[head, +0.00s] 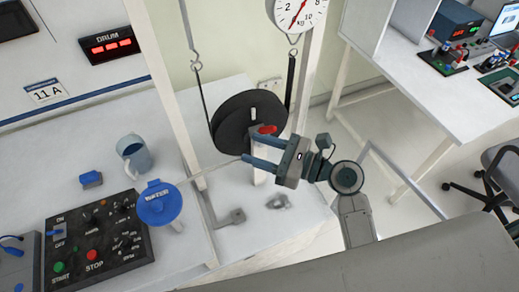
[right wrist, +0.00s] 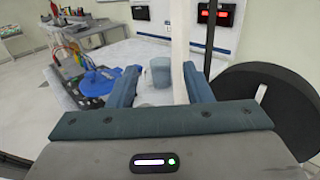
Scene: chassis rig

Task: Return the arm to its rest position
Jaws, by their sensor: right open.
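My right arm comes in from the lower right in the head view. Its right gripper (head: 249,148) points left, with its two blue fingers apart and nothing seen between them. It is in front of the lower part of a black drum wheel (head: 232,118); whether it touches the wheel I cannot tell. In the right wrist view the gripper (right wrist: 160,72) is also open, with the black wheel (right wrist: 285,105) to its right. My left gripper is not in view.
A dial scale (head: 299,10) hangs above the wheel. A white post (head: 165,85) rises left of it. A workbench (head: 400,95) stands at right.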

